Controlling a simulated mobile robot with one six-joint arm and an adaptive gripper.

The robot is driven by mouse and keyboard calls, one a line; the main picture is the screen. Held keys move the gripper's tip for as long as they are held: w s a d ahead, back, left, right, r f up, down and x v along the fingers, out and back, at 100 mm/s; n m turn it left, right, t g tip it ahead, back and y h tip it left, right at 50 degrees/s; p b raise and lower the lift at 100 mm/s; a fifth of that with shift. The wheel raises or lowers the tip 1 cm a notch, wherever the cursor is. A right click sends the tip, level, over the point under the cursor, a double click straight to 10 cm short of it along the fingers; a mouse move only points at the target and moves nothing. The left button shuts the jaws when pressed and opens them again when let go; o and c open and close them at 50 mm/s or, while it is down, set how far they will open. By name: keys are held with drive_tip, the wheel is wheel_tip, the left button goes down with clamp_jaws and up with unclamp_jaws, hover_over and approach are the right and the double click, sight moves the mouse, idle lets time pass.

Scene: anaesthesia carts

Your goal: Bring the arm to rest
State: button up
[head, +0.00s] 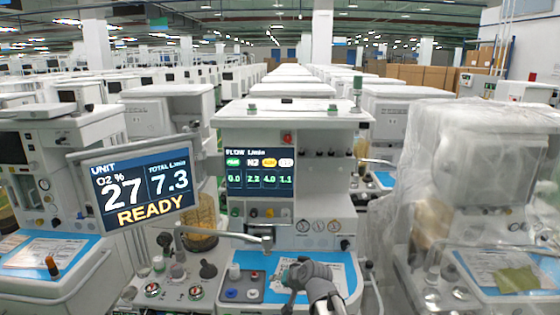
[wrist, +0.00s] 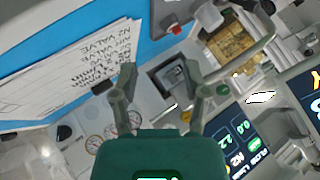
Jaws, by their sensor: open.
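My gripper (head: 292,280) is at the lower middle of the head view, over the blue work surface (head: 332,262) of the central anaesthesia cart (head: 292,120). The wrist view shows my gripper (wrist: 160,82) with its two fingers spread apart and nothing between them. A white printed sheet (wrist: 70,75) lies on the blue surface to the left of the fingers in that view. In the head view my arm hides part of the paper and of the blue surface. I cannot tell the exact height of the fingertips above the surface.
A grey tray (head: 267,296) with a blue and a white knob is left of my gripper. A jointed metal bar (head: 222,234) crosses in front of the cart. A monitor (head: 138,183) stands left. A plastic-covered cart (head: 470,180) stands right. Other carts fill the space behind.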

drive_tip(key=s+d+f+g+h+p, duration=0.1)
drive_tip(key=s+d+f+g+h, duration=0.1)
drive_tip(key=s+d, duration=0.6)
drive_tip(key=s+d+f+n+g+h, duration=0.1)
drive_tip(key=s+d+g+h, duration=0.3)
drive_tip(key=s+d, duration=0.4)
drive_tip(key=shift+d+f+g+p, duration=0.35)
drive_tip(key=shift+d+f+g, duration=0.1)
drive_tip(key=shift+f+g, duration=0.2)
idle(1.1)
